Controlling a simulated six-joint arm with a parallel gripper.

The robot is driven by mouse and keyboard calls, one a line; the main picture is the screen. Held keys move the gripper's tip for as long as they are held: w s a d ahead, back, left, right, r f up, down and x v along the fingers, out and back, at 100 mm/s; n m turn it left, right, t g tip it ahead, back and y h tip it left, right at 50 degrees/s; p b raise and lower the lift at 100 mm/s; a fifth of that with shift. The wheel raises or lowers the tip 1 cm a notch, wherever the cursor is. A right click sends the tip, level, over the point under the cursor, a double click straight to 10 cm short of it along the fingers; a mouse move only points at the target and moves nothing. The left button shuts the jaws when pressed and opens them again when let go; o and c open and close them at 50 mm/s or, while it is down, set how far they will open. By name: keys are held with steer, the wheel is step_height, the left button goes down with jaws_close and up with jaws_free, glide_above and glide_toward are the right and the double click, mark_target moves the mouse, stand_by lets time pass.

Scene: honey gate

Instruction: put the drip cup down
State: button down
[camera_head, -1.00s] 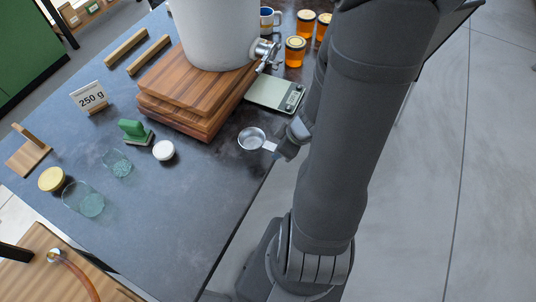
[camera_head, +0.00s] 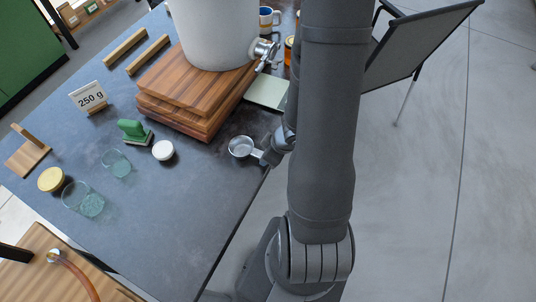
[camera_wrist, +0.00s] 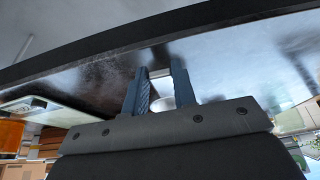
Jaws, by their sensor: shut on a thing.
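The drip cup (camera_head: 241,147) is a small round metal cup with a flat handle, upright near the right edge of the dark table (camera_head: 185,215). My gripper (camera_head: 266,156) is shut on its handle from the right side. In the wrist view, the two fingers of my gripper (camera_wrist: 160,74) close around the handle, and a pale bit of the drip cup (camera_wrist: 163,102) shows between them. I cannot tell whether the cup touches the table or hangs just above it.
A white tank (camera_head: 213,35) with a metal tap (camera_head: 264,50) stands on stacked wooden boards (camera_head: 190,90). A pale green scale (camera_head: 268,92) is partly hidden by my arm. A white-lidded jar (camera_head: 163,151) and a green block (camera_head: 134,131) stand left of the cup.

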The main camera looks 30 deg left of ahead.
steer(key=shift+f, duration=0.15)
steer(key=c, duration=1.2)
jaws_free()
steer(key=shift+o, duration=0.2)
steer(key=shift+v, duration=0.9)
steer(key=v, duration=1)
steer(key=shift+r, duration=0.25)
steer(key=shift+x, duration=5.75)
